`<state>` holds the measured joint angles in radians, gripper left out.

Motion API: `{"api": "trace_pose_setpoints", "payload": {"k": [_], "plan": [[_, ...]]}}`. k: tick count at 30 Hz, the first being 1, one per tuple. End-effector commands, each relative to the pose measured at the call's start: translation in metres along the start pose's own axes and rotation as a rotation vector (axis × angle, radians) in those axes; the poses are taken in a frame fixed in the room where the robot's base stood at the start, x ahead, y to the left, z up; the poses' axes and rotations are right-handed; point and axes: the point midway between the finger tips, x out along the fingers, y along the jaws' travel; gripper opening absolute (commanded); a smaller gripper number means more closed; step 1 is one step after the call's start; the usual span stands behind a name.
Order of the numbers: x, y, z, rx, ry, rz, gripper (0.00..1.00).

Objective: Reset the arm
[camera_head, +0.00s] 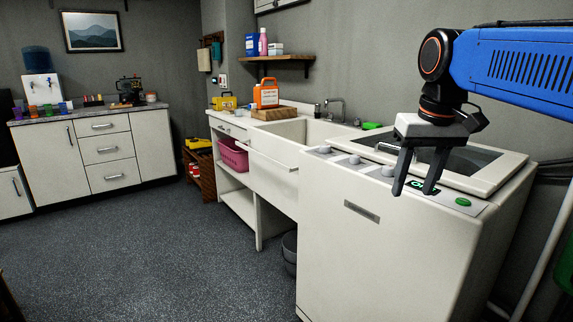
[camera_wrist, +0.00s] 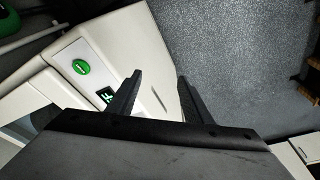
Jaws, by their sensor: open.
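My gripper (camera_head: 417,172) hangs from my blue arm at the right of the head view, fingers pointing down, open and empty. It is in front of the white washing machine (camera_head: 385,245), near its control panel with knobs, a small lit display and a green button (camera_head: 463,202). In the wrist view my gripper (camera_wrist: 158,92) shows its two dark fingers apart with nothing between them. The green button (camera_wrist: 81,67) and the display (camera_wrist: 106,95) lie left of the fingers there. I cannot tell whether a finger touches the machine.
A white sink (camera_head: 300,133) adjoins the machine, with an orange jug (camera_head: 265,94) on the counter beyond it. A wall shelf (camera_head: 277,58) holds bottles and boxes. White cabinets (camera_head: 60,155) stand at the far left. The speckled floor (camera_head: 150,250) at left is clear.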

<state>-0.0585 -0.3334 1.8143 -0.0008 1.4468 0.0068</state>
Motion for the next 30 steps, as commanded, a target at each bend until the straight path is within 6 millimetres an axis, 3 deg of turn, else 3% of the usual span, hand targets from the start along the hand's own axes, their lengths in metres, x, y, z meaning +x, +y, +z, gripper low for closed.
{"api": "trace_pose_setpoints", "payload": {"k": [1,12,18,24,30], "plan": [[0.011,0.002,0.018,0.004,0.012,0.001,0.46],[0.107,0.011,0.132,0.029,0.119,0.009,0.46],[0.161,0.013,0.186,0.039,0.169,0.014,0.46],[0.191,0.014,0.213,0.045,0.197,0.017,0.46],[0.196,0.014,0.217,0.046,0.201,0.017,0.46]]}}
